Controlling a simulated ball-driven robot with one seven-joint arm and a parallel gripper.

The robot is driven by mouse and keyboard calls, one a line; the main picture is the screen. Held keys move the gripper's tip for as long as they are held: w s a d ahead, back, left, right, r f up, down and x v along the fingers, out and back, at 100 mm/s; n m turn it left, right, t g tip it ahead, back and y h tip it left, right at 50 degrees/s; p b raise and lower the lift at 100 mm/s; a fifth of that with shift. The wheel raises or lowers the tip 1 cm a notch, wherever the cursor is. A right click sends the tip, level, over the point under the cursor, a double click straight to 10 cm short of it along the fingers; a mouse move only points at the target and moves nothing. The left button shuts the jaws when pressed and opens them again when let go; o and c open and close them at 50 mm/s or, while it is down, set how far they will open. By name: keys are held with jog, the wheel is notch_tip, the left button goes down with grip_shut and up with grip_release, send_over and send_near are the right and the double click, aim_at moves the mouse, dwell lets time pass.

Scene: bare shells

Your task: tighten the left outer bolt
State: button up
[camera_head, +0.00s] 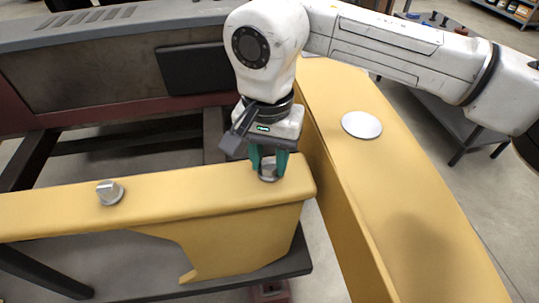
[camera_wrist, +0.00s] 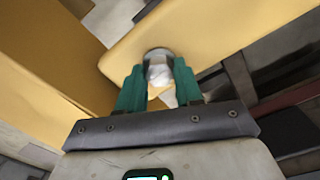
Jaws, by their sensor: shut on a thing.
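A silver bolt (camera_head: 268,177) with a round flange stands at the right end of the yellow beam (camera_head: 220,187) in the head view. My gripper (camera_head: 268,163) points down over it, its green fingers on either side of the bolt head. In the wrist view the same bolt (camera_wrist: 159,74) sits between the two fingertips of my gripper (camera_wrist: 158,70), which is shut on it. The fingers partly hide the head, so how far the bolt is seated cannot be told. A second silver bolt (camera_head: 110,192), with a squared head, stands upright further left on the beam, clear of my gripper.
A second yellow shell part (camera_head: 365,190) runs along the right, with a flat round silver disc (camera_head: 361,125) on top. A grey and dark red frame (camera_head: 110,85) with a black panel (camera_head: 194,68) lies behind the beam. A grey bench (camera_head: 440,107) stands at the back right.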

jog(key=shift+c, duration=0.5)
